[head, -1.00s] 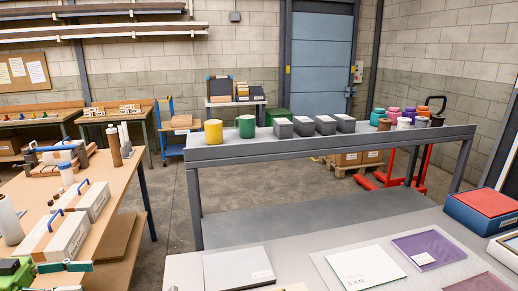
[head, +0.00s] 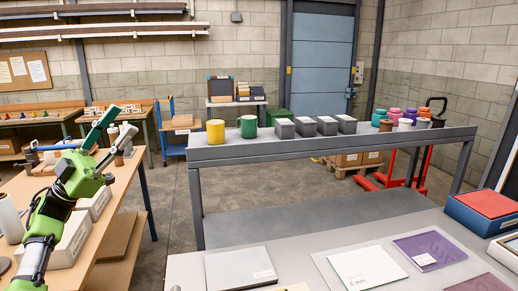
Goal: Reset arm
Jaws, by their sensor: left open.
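My left gripper (head: 114,142) is raised at the left of the head view, on its green arm. Grey-white boxes (head: 68,243) on that bench are partly covered by my arm. My right gripper is not in the view.
A grey metal table (head: 330,146) holds a yellow can (head: 215,132), a green can (head: 248,126), several dark grey blocks and colourful pots. The near grey table (head: 210,271) bears flat panels and a blue box (head: 482,213). Open floor lies between the benches.

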